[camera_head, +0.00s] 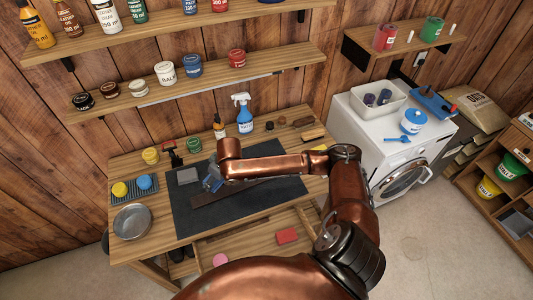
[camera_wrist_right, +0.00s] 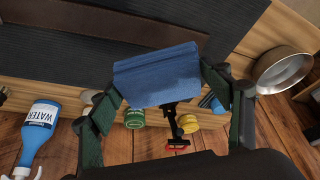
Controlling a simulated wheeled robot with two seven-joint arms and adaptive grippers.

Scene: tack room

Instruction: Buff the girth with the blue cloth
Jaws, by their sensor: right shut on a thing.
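The blue cloth (camera_wrist_right: 157,75) is a folded pad held between the two dark green fingers of my right gripper (camera_wrist_right: 170,98) in the right wrist view. The girth (camera_head: 232,190) appears as a dark brown strap lying across the mat, partly hidden by my arm. The cloth is close to the girth's left part; I cannot tell whether they touch. My left gripper is in neither view.
The dark mat (camera_head: 205,225) covers the middle of the wooden bench (camera_head: 125,253). A metal bowl (camera_head: 132,221), a tray with yellow and blue sponges (camera_head: 144,182) and a grey block (camera_head: 187,175) are at left. A spray bottle (camera_head: 243,115) stands behind. Shelves overhang the back.

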